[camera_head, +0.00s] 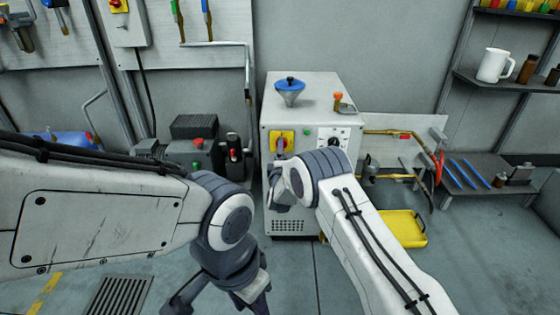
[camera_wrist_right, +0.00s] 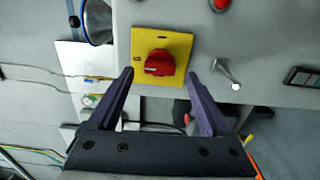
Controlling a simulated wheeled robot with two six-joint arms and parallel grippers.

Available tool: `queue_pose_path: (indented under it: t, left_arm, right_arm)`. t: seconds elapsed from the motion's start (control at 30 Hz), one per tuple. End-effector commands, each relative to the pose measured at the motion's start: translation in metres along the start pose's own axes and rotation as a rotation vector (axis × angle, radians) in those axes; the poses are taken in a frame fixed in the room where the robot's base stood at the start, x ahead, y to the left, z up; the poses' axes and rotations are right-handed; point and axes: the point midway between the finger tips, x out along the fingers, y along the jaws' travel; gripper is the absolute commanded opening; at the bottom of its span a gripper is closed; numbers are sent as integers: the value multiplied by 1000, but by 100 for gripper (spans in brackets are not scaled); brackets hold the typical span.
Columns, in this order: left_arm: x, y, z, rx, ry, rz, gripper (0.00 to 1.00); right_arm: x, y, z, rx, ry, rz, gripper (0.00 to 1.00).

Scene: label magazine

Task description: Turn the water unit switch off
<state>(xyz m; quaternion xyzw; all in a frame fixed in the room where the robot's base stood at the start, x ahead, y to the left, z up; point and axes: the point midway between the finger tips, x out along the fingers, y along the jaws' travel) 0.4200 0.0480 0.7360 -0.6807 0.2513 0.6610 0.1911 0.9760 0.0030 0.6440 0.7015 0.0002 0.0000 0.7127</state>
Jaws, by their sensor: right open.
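The white cabinet unit (camera_head: 290,215) stands in the middle of the head view. I see no clear contact. My left gripper (camera_head: 222,298) hangs low at the bottom of the head view, cut off by the frame.
A blue funnel (camera_head: 289,90) stands on the cabinet, with an orange-topped part (camera_head: 338,98) beside it. A dial (camera_head: 334,139) and a green button (camera_head: 307,132) are right of the switch. A yellow tray (camera_head: 404,229) lies on the floor at right. Dark equipment (camera_head: 194,143) stands at left.

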Motion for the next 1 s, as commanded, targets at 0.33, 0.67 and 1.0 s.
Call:
queue_pose_path:
  t: [0.33, 0.67, 1.0]
  left_arm:
    - [-16, 1, -1, 0, 0, 0, 50]
    - [-18, 1, -1, 0, 0, 0, 50]
    - [-18, 1, -1, 0, 0, 0, 50]
  right_arm:
    - [-60, 1, -1, -1, 2, -3, 82]
    - [-74, 0, -1, 0, 1, 0, 82]
    - [-73, 1, 1, 10, 2, -8, 82]
